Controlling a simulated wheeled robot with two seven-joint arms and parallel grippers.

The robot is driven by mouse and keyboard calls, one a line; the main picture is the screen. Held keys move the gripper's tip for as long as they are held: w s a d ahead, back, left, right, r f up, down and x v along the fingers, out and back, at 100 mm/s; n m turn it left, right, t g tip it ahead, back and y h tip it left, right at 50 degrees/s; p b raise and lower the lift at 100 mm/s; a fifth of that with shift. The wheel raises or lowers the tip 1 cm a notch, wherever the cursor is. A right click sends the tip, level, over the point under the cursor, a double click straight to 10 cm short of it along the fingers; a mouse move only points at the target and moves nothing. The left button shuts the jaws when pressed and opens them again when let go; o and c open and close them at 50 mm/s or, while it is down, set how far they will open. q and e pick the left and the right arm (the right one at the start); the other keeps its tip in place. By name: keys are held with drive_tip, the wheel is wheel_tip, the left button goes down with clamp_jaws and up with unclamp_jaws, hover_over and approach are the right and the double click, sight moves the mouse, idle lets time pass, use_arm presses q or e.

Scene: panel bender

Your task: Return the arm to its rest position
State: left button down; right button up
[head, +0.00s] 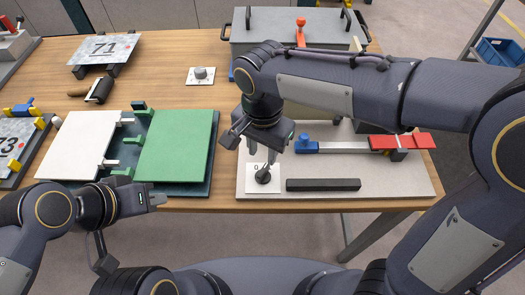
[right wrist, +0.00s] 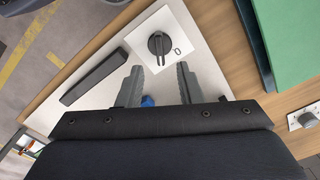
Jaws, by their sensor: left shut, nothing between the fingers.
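My right gripper (head: 262,158) hangs over the light panel board (head: 225,175) at the right of the table, just behind the black rotary knob (head: 263,176) on its white plate. In the right wrist view its two fingers (right wrist: 158,75) are apart with nothing between them. The knob (right wrist: 158,45) with a "0" mark beside it lies beyond the fingertips, and I see no contact. My left gripper (head: 158,199) is shut and empty, in front of the table's near edge by the white and green panels. My right arm reaches in from the right across the picture.
A black bar (head: 323,185) and a red-handled, blue-ended lever (head: 400,142) lie on the board. A grey lidded box (head: 285,25) stands behind. The white panel (head: 80,145) and green panel (head: 175,145) sit at left. Bare floor shows in front of the table.

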idle(0.3)
drive_tip(key=s+d+r+n+t+y, duration=0.1)
drive_tip(key=s+d+r+n+y, duration=0.15)
drive_tip(key=d, duration=1.05)
drive_tip(key=s+d+f+n+t+y, duration=0.1)
drive_tip(key=s+d+f+n+t, duration=0.1)
drive_tip(key=s+d+t, duration=0.2)
drive_tip(key=s+d, duration=0.3)
drive_tip(key=s, duration=0.2)
drive_tip(key=shift+d+t, duration=0.3)
drive_tip(key=shift+d, duration=0.05)
drive_tip(key=shift+f, duration=0.1)
